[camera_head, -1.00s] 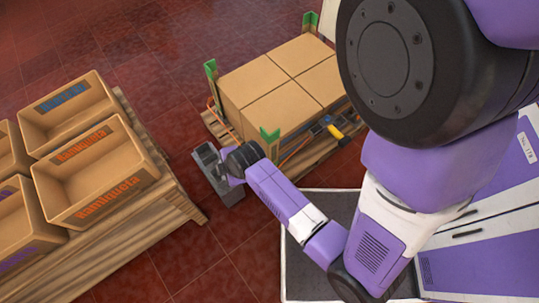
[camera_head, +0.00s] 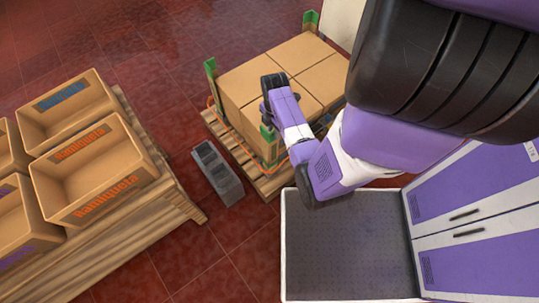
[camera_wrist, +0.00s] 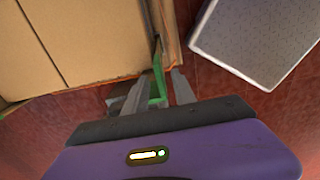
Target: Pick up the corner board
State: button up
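Green corner boards stand at the corners of the stack of cartons: the near one (camera_head: 268,134), the left one (camera_head: 210,72) and the far one (camera_head: 311,20). In the head view my wrist is over the near part of the stack, close to the near corner board, and my fingers are mostly hidden. In the wrist view my gripper (camera_wrist: 157,88) is open. A green corner board (camera_wrist: 158,78) shows between its two spread fingers. I cannot tell whether either finger touches it.
Cartons (camera_head: 294,55) stand on a wooden pallet (camera_head: 268,186) with an orange strap around them. A grey hollow block (camera_head: 217,172) lies on the red tiled floor to the left. Several open boxes (camera_head: 92,172) sit on another pallet at the left.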

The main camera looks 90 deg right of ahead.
aim_at(273, 141)
jog(key=f+b, duration=0.1)
jog(key=f, duration=0.2)
jog(key=f+b, duration=0.1)
jog(key=f, duration=0.3)
jog(key=shift+w+a+f, duration=0.1)
jog(key=shift+w+a, duration=0.05)
jog(key=shift+a, duration=0.05)
grip_shut()
